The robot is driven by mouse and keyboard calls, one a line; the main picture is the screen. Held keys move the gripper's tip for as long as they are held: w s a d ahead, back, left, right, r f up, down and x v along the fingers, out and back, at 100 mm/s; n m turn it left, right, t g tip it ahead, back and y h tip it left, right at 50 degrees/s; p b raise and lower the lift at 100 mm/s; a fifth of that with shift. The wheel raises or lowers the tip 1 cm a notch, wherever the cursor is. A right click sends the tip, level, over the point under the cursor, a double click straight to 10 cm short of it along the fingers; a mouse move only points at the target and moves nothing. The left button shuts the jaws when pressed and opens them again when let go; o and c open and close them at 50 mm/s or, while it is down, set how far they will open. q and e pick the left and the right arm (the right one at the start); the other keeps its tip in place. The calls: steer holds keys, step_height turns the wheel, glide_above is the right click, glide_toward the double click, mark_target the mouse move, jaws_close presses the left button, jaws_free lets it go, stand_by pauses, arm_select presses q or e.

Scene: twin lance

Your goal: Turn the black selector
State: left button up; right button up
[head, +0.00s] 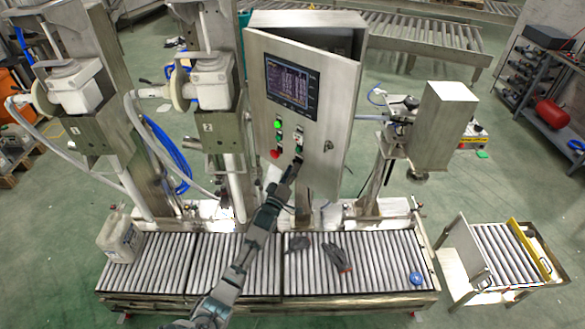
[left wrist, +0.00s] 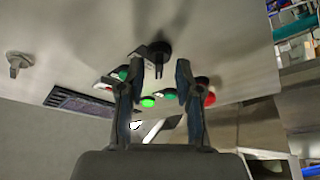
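The black selector (left wrist: 160,54) is on the grey panel in the left wrist view, with its bar pointing to the left. My left gripper (left wrist: 160,66) is open. Its two fingers are apart on either side of the selector, and the left fingertip is close to the bar. I cannot tell whether they touch. In the head view my left gripper (head: 294,166) is at the lower part of the cabinet door and largely hides the selector. My right gripper is not in view.
The cabinet (head: 332,120) has a screen (head: 291,86), a lit green button (head: 278,124) and a red button (head: 275,154) near the selector. A filling head (head: 440,130) stands right.

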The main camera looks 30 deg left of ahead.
arm_select(q)
steer(key=shift+w+d+r, duration=0.1)
steer(key=shift+w+r, duration=0.1)
steer(key=shift+w, duration=0.3)
steer(key=shift+c, duration=0.2)
steer(key=shift+s+a, duration=0.1)
steer(key=shift+a, duration=0.2)
jaws_close()
steer(key=shift+d, duration=0.15)
